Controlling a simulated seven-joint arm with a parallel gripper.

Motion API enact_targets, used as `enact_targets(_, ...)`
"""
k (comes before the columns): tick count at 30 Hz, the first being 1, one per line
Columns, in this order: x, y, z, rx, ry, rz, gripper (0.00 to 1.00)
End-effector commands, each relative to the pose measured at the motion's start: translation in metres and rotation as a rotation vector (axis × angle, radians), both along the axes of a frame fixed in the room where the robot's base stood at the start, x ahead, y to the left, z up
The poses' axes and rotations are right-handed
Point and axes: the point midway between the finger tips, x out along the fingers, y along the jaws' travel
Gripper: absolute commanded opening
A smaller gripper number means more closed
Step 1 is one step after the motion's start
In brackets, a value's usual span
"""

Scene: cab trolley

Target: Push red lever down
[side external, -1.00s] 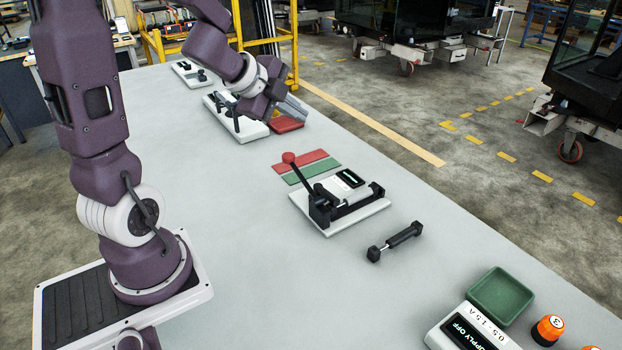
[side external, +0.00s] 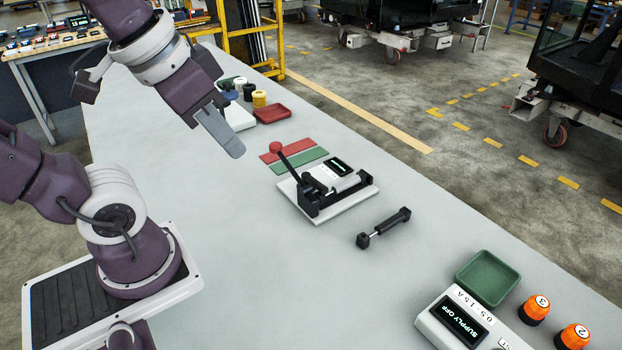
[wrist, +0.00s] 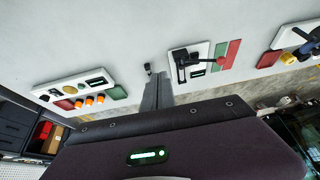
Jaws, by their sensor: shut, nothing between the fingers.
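The red lever is a black arm with a round red knob (side external: 275,147), standing tilted up on a white-based fixture (side external: 330,212) with a small display. The fixture also shows in the wrist view, with the red knob (wrist: 221,59) at its right side. My gripper (side external: 236,152) is shut and empty. In the side view it hangs above the table, up and to the left of the knob and apart from it. In the wrist view my fingers (wrist: 157,84) point to the left of the fixture.
Red (side external: 285,150) and green (side external: 300,165) strips lie behind the fixture. A black cylinder part (side external: 384,228) lies in front of it. A green tray (side external: 488,277), a supply box (side external: 458,322) and orange beacons (side external: 537,308) stand at right. A red tray (side external: 268,113) is at the back. The table's left middle is clear.

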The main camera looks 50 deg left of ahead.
Motion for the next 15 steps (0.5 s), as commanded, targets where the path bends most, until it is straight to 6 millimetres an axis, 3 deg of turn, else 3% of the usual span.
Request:
enact_targets(4, 0.064, 0.04, 0.024, 0.029, 0.139, 0.021, 0.0)
enact_targets(9, 0.134, 0.114, 0.022, 0.023, 0.3, 0.022, 0.0)
enact_targets(15, 0.171, 0.186, -0.002, -0.016, 0.415, 0.007, 0.0)
